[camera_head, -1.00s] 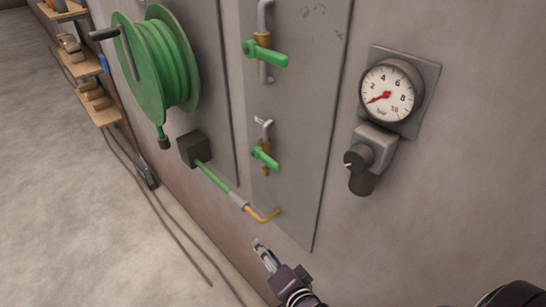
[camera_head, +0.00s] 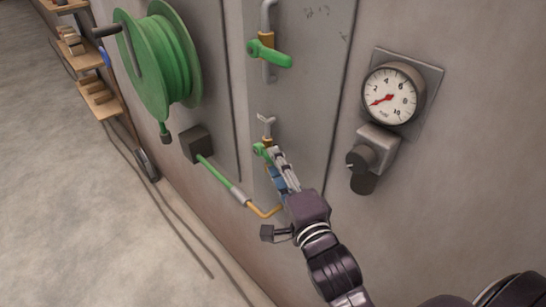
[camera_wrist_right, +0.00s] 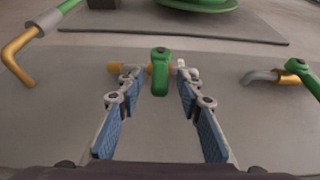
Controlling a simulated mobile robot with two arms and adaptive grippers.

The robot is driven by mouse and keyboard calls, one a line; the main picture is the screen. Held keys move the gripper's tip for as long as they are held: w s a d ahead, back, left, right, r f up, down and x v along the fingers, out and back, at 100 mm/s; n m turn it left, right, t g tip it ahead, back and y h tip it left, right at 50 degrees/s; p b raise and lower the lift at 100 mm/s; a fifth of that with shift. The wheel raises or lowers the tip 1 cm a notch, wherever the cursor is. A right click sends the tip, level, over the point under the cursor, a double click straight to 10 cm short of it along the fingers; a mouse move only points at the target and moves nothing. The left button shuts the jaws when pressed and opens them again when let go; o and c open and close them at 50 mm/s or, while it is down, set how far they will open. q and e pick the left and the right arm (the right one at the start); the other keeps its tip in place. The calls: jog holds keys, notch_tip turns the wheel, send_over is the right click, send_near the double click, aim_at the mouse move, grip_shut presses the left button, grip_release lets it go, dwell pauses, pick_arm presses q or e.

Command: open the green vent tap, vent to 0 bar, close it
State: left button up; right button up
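The small lower green tap (camera_head: 261,150) sits on a brass pipe on the grey wall panel, partly hidden by my right gripper. In the wrist view its green handle (camera_wrist_right: 160,75) lies across the brass pipe, between my fingers. My right gripper (camera_head: 274,158) is open around the handle; no clear contact shows on either side. The same gripper (camera_wrist_right: 158,84) shows blue pads apart in the wrist view. The round gauge (camera_head: 390,93) has its red needle low, below the 2 mark; the exact value is unclear. My left gripper is not in view.
A larger green tap (camera_head: 270,53) is above on the same panel. A green hose reel (camera_head: 165,60) hangs at left. A green hose (camera_head: 215,178) ends in a bent brass pipe (camera_head: 265,211) below. A black knob (camera_head: 360,159) sits under the gauge.

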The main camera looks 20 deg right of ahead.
jog(key=shift+w, duration=1.05)
grip_shut()
